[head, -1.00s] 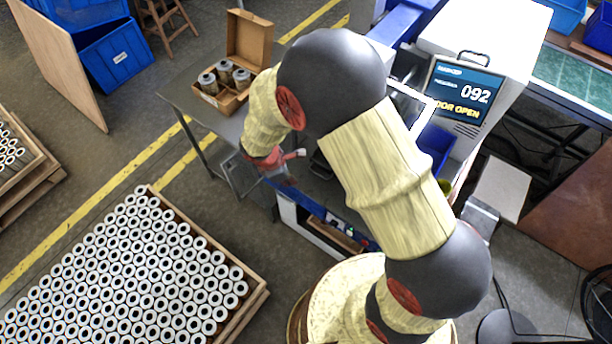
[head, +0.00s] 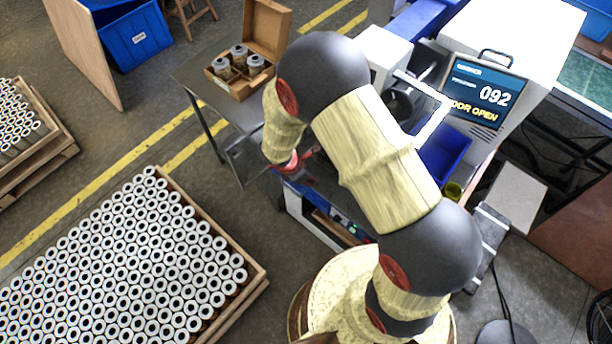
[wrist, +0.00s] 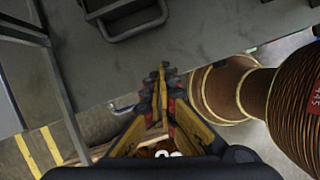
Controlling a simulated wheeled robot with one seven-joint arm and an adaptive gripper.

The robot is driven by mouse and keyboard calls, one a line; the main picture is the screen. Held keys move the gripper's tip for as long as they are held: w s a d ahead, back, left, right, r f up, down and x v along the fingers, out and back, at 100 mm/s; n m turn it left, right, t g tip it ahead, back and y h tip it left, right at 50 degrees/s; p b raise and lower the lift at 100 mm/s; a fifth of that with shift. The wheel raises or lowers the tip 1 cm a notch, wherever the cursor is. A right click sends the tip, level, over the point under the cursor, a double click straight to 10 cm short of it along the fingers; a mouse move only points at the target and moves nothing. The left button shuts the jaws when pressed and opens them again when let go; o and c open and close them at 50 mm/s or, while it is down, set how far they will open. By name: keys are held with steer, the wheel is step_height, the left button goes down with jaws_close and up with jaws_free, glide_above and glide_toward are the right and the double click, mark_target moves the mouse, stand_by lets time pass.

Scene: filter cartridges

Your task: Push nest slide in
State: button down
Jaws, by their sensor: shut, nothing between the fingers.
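I cannot tell for sure which part is the nest slide. In the wrist view a dark loop-shaped handle (wrist: 135,30) lies at the top, over the grey surface. My gripper (wrist: 162,72) is shut and empty, below and apart from that handle. In the head view my gripper (head: 306,157) is partly visible by the table's front edge.
An open cardboard box (head: 243,75) with several cartridges stands on the grey table (head: 200,70). A blue bin (head: 443,152) sits right of my arm. A pallet (head: 215,315) packed with white-ended cylinders is at lower left. Floor between pallet and table is clear.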

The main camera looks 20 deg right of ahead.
steer(key=shift+x, duration=1.05)
steer(key=shift+w+d+r, duration=0.1)
steer(key=shift+w+d, duration=0.15)
steer(key=shift+d, duration=0.7)
steer(key=shift+w+d+r, duration=0.1)
steer(key=shift+w+d, duration=0.2)
steer(key=shift+d, duration=0.6)
steer(key=w+d, duration=0.1)
steer(key=d, duration=0.1)
steer(key=w+d, duration=0.2)
steer(key=d, duration=0.1)
steer(key=w+d, duration=0.2)
steer(key=d, duration=0.1)
steer(key=shift+w+p, duration=0.15)
steer(key=shift+p, duration=0.15)
steer(key=a, duration=0.2)
steer(key=s+a, duration=0.1)
steer(key=a, duration=0.1)
steer(key=shift+a+r, duration=0.2)
steer(key=shift+a, duration=0.05)
steer(key=p+v, duration=0.1)
steer(key=v, duration=0.8)
steer(key=shift+s+r+p, duration=0.2)
steer(key=shift+p, duration=0.15)
